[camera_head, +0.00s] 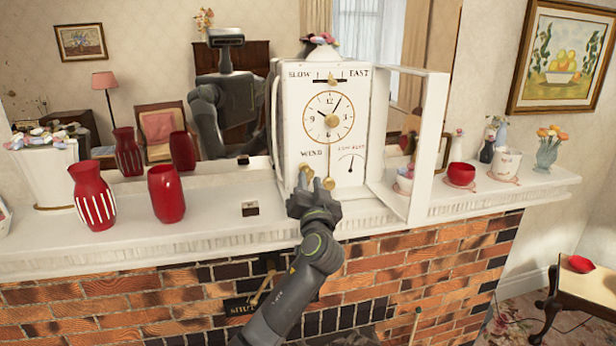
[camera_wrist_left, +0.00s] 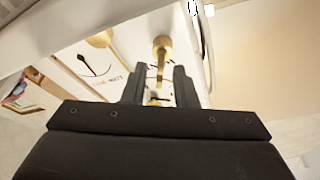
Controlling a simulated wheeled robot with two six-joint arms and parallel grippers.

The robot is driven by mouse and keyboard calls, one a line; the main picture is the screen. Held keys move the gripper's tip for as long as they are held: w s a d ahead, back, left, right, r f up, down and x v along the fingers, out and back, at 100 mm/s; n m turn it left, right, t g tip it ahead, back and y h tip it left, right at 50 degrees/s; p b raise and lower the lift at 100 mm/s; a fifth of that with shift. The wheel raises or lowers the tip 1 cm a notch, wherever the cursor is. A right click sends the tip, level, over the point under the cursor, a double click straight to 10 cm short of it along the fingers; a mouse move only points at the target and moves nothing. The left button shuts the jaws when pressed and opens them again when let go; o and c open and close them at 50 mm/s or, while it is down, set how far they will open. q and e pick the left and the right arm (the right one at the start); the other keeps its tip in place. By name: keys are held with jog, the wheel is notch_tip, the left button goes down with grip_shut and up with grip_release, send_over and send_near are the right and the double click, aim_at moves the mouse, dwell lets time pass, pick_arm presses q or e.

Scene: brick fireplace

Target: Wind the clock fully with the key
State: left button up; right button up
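The white clock (camera_head: 329,115) stands on the mantel, with its glass door (camera_head: 427,150) swung open to the right. A brass piece (camera_head: 305,174), likely the key, is below the word WIND; it seems to show in the left wrist view (camera_wrist_left: 163,48), just beyond the fingertips. A brass disc (camera_head: 329,184) hangs on a rod beside it. My left gripper (camera_head: 314,190) is at the clock's lower front, fingers apart around this area. In the left wrist view the fingers (camera_wrist_left: 159,78) stand apart; whether they touch the brass is unclear. My right gripper is out of view.
Red vases (camera_head: 166,194) and a small dark box (camera_head: 250,209) stand left of the clock. Cups and a red bowl (camera_head: 461,174) stand to the right. A mirror behind reflects my body. A brass lever (camera_head: 262,284) is on the brick front below.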

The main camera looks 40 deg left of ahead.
pick_arm(q)
jog(key=shift+b, duration=0.3)
dwell(0.5)
grip_shut()
